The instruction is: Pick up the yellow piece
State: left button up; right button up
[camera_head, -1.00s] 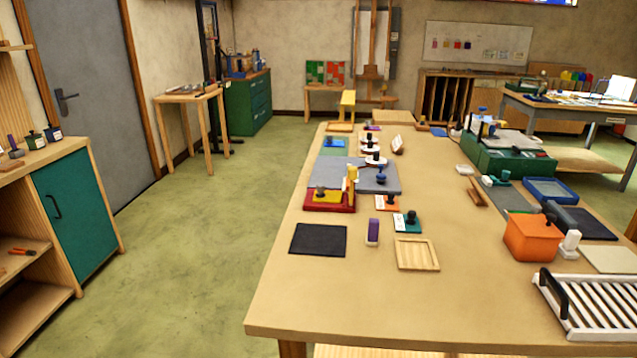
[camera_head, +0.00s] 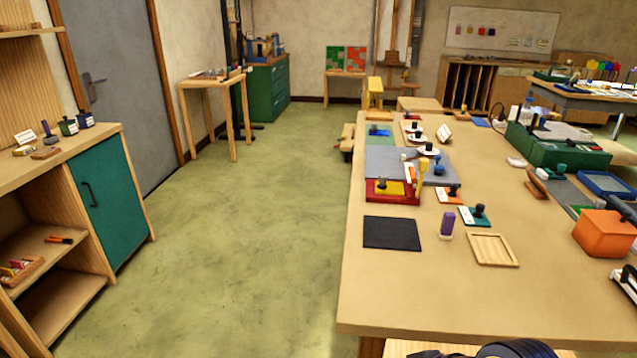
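A flat yellow piece (camera_head: 389,188) with a dark knob lies in a red tray (camera_head: 402,198) on the left part of the large wooden table. An upright yellow object (camera_head: 422,172) stands close to the tray's right side. Behind them is a grey-blue board (camera_head: 380,160). Neither gripper can be made out. A dark rounded part shows at the bottom edge, and I cannot tell which part it is.
A black mat (camera_head: 392,233), a purple-and-white stamp (camera_head: 447,225) and a shallow wooden tray (camera_head: 493,249) lie in front of the red tray. An orange box (camera_head: 603,232) stands at right. Green floor is open left of the table (camera_head: 430,300); a shelf unit (camera_head: 110,210) stands at far left.

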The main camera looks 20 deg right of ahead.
aim_at(384, 187)
jog(key=i+j+u, duration=0.35)
jog(key=i+j, duration=0.55)
jog(key=i+z, duration=0.75)
jog(key=i+j+z, duration=0.2)
jog(key=z, duration=0.15)
jog(key=i+z, duration=0.2)
jog(key=z, duration=0.25)
jog(key=i+z, duration=0.2)
jog(key=z, duration=0.2)
jog(key=i+j+z, duration=0.15)
jog(key=z, duration=0.3)
jog(key=i+j+z, duration=0.15)
jog(key=z, duration=0.3)
jog(key=i+j+z, duration=0.15)
jog(key=z, duration=0.3)
jog(key=i+j+z, duration=0.1)
jog(key=j+z, duration=0.3)
jog(key=i+j+z, duration=0.15)
jog(key=j+z, duration=0.15)
jog(key=z, duration=0.2)
jog(key=i+j+z, duration=0.15)
jog(key=j+z, duration=0.35)
jog(key=l, duration=0.15)
